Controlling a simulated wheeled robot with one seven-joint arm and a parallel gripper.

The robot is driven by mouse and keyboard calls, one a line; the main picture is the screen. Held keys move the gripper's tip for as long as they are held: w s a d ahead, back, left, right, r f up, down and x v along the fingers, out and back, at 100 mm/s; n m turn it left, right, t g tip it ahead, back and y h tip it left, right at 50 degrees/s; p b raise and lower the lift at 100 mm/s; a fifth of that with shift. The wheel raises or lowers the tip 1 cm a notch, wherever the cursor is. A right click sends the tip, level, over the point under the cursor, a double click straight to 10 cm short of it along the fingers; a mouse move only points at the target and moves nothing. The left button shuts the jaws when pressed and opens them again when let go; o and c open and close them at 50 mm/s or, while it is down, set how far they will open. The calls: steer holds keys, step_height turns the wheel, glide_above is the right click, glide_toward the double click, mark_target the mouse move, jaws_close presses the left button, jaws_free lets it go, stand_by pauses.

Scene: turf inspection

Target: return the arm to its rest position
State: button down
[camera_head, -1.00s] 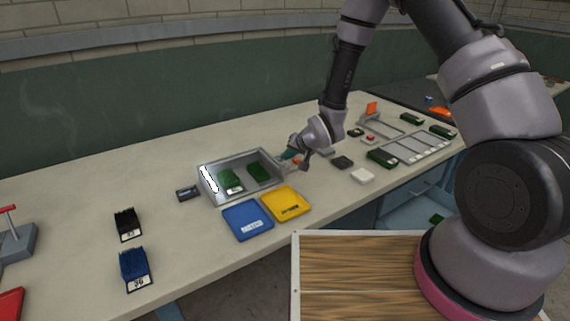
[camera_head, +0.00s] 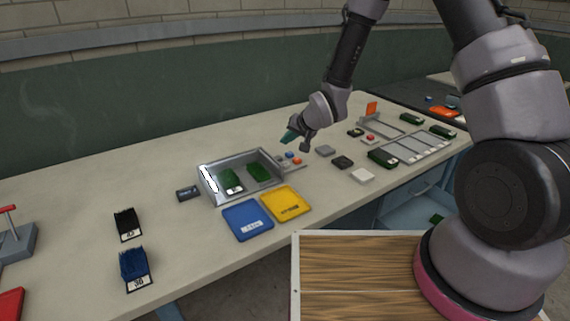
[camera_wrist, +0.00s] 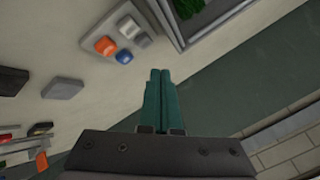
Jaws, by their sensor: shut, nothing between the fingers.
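My gripper (camera_head: 292,139) is in the air above the table, just beyond the right end of the grey metal tray and its small button panel. In the wrist view its two teal fingers (camera_wrist: 159,100) lie together with nothing between them. My arm reaches in from the right and bends down to the gripper. The panel with orange and blue buttons (camera_head: 292,159) is uncovered below the gripper. It also shows in the wrist view (camera_wrist: 116,46), apart from the fingers.
The grey tray (camera_head: 208,190) holds two green turf samples. Blue (camera_head: 247,221) and yellow (camera_head: 286,204) trays lie in front. Small blocks, a slotted rack (camera_head: 418,147) and more samples stand to the right. A dark wall (camera_head: 120,120) runs behind the table.

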steer(key=s+d+r+m+h, duration=0.1)
steer(key=s+d+r+h, duration=0.1)
steer(key=d+r, duration=0.85)
steer(key=s+d+r+h, duration=0.25)
steer(key=d+r, duration=0.45)
steer(key=r, duration=0.6)
steer(key=s+d+r, duration=0.3)
steer(key=s, duration=0.4)
steer(key=s+d+r+m, duration=0.1)
steer(key=s+d+r, duration=0.2)
steer(key=s, duration=0.4)
steer(key=s+d+r+m, duration=0.1)
steer(key=s+d+r, duration=0.2)
steer(key=s+r, duration=0.2)
steer(key=shift+s+r+y, duration=0.2)
steer(key=shift+s+y, duration=0.15)
steer(key=shift+s, duration=0.9)
